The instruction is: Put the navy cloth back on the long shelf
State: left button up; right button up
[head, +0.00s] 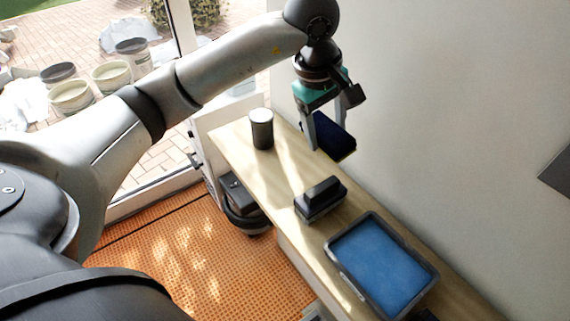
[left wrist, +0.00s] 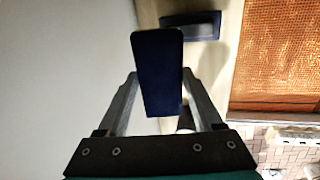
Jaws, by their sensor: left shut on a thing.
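The navy cloth (head: 335,138) is a dark blue folded pad between the fingers of my left gripper (head: 327,140). My left gripper is shut on it and holds it over the far part of the long shelf (head: 232,143), near the wall. In the left wrist view the cloth (left wrist: 158,70) stands out between the two fingers and hides part of the shelf behind it. It looks clear of the shelf, but the exact height is hard to tell. My right gripper is in neither view.
On the shelf stand a dark cylinder (head: 262,130), a dark block-shaped tool (head: 320,198) and a grey tray (head: 336,262) with a blue inside. Bare wood lies between the cylinder and the tool. A white wall (head: 430,100) rises behind. Orange perforated flooring (head: 190,255) lies in front.

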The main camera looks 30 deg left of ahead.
aim_at(285, 169)
pick_arm(q)
jog(key=w+a+r+n+g+y+p, duration=0.1)
jog(key=a+r+n+g+y, duration=0.1)
jog(key=a+r+n, duration=0.55)
jog(key=f, duration=0.7)
jog(key=a+f+m, duration=0.1)
jog(key=f, duration=0.6)
jog(key=a+f+m, duration=0.1)
jog(key=f, duration=0.7)
jog(key=shift+g, duration=0.3)
jog(key=o, duration=1.3)
jog(key=shift+r, duration=0.1)
jog(key=shift+w, duration=0.1)
jog(key=shift+r+m, duration=0.1)
jog(key=shift+m, duration=0.15)
notch_tip(285, 169, up, 12)
jog(key=shift+d, duration=0.3)
